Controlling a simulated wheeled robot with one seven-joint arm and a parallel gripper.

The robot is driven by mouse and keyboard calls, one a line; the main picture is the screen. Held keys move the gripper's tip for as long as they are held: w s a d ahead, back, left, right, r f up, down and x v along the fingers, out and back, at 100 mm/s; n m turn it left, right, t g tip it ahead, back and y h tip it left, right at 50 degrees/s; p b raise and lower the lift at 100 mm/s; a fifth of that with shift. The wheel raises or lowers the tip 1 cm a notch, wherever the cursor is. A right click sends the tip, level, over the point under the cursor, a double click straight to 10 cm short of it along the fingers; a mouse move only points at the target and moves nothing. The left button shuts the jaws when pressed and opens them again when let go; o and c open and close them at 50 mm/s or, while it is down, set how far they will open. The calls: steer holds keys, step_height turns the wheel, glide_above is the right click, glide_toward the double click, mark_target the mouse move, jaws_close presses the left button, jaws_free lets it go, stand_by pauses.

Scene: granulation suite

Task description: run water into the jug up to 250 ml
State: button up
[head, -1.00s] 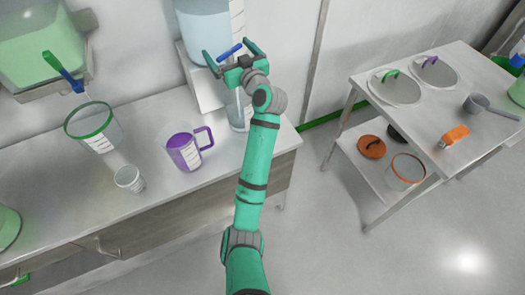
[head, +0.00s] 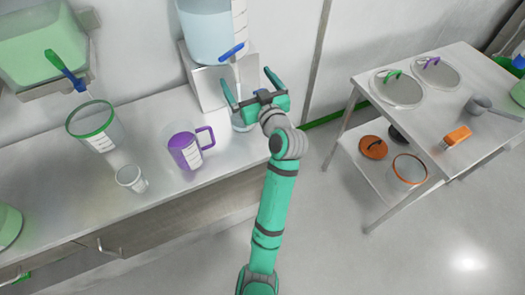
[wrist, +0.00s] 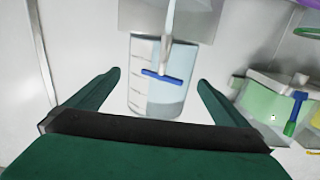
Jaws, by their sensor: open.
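The water tank (head: 205,35) holds pale blue water and stands on a grey stand at the wall. Its blue tap lever (head: 231,51) also shows in the wrist view (wrist: 162,76), between and beyond my fingers. A pale vertical strip runs below the lever; I cannot tell whether it is spout or flowing water.
A green-liquid tank (head: 40,45) hangs at left. A steel table (head: 425,110) with lids, a scoop and an orange-handled brush stands right.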

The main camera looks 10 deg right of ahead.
steer(key=s+d+f+m+h, duration=0.2)
steer(key=s+f+h, duration=0.2)
steer(key=s+f, duration=0.9)
step_height(320, 180, down, 5)
steer(key=shift+s+d+r+g, duration=0.1)
steer(key=shift+s+d+g, duration=0.1)
steer(key=shift+s+g, duration=0.2)
steer(key=shift+w, duration=0.1)
steer(key=shift+d, duration=0.1)
steer(key=shift+a, duration=0.2)
steer(key=shift+d, duration=0.2)
stand_by(1.0)
steer(key=shift+a, duration=0.2)
steer(key=shift+d, duration=0.1)
stand_by(0.6)
